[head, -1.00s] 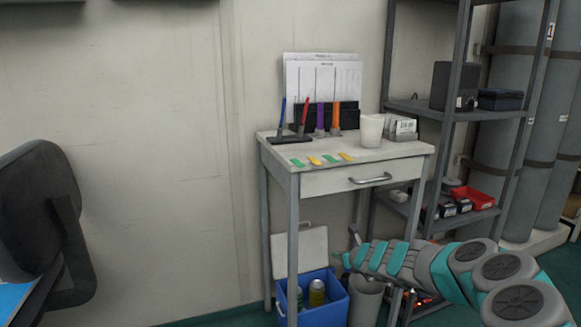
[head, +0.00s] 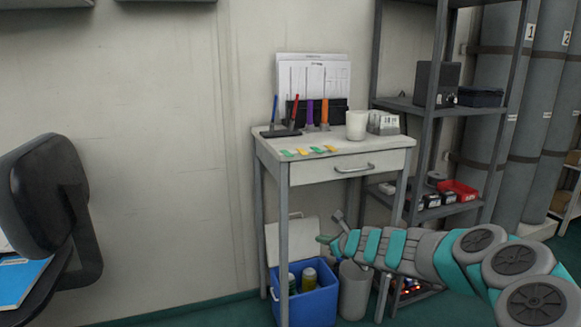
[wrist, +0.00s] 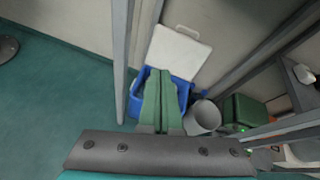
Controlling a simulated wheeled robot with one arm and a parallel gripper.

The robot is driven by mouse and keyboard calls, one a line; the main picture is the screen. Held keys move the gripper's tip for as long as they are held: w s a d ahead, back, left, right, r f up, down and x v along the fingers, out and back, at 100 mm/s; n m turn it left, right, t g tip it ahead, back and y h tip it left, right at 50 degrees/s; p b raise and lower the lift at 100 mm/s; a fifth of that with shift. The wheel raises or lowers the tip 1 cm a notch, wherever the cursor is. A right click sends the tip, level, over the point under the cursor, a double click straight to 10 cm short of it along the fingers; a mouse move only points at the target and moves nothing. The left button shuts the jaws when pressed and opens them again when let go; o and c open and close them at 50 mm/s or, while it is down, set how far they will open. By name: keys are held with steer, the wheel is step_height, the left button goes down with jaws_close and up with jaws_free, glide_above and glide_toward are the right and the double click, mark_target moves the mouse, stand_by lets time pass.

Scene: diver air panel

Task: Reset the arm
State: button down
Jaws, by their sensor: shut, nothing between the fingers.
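My arm, grey with teal bands, reaches in from the lower right of the head view. My gripper (head: 328,238) is in front of the small desk (head: 345,184), below its drawer and above the blue cooler (head: 312,306). In the wrist view my gripper (wrist: 161,82) shows as two green fingers pressed together with nothing between them. The fingers overlap the cooler in that view, but no contact can be made out.
The cooler is open, with bottles inside. A grey bin (head: 354,290) stands beside it. On the desk are a white cup (head: 357,125), pens, markers and coloured tabs. A metal shelf (head: 432,107) stands right, a dark chair (head: 48,190) left. Floor shows between.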

steer(key=s+a+r+n+g+y, duration=0.2)
steer(key=s+a+r+n+y, duration=0.2)
steer(key=s+a+r+n, duration=0.5)
steer(key=s+a+n+g, duration=0.3)
steer(key=s+n, duration=0.3)
steer(key=s, duration=0.4)
steer(key=s+a+n+g, duration=0.3)
steer(key=s+n, duration=0.2)
steer(key=s, duration=0.4)
steer(key=s+d+f+n+g+h, duration=0.1)
steer(key=s+d+f+n+h, duration=0.1)
steer(key=s+d, duration=0.4)
steer(key=s+d+f+n+g+h, duration=0.2)
steer(key=s+d, duration=0.5)
steer(key=s, duration=0.5)
steer(key=s+d+f+n+g+h, duration=0.2)
steer(key=s+d+f+n+h, duration=0.2)
steer(key=s, duration=0.5)
steer(key=d+f+h, duration=0.1)
steer(key=d+h, duration=0.1)
steer(key=d, duration=0.1)
steer(key=shift+s+d+f, duration=0.15)
steer(key=shift+s+d, duration=0.1)
steer(key=shift+s, duration=0.05)
steer(key=shift+w, duration=0.1)
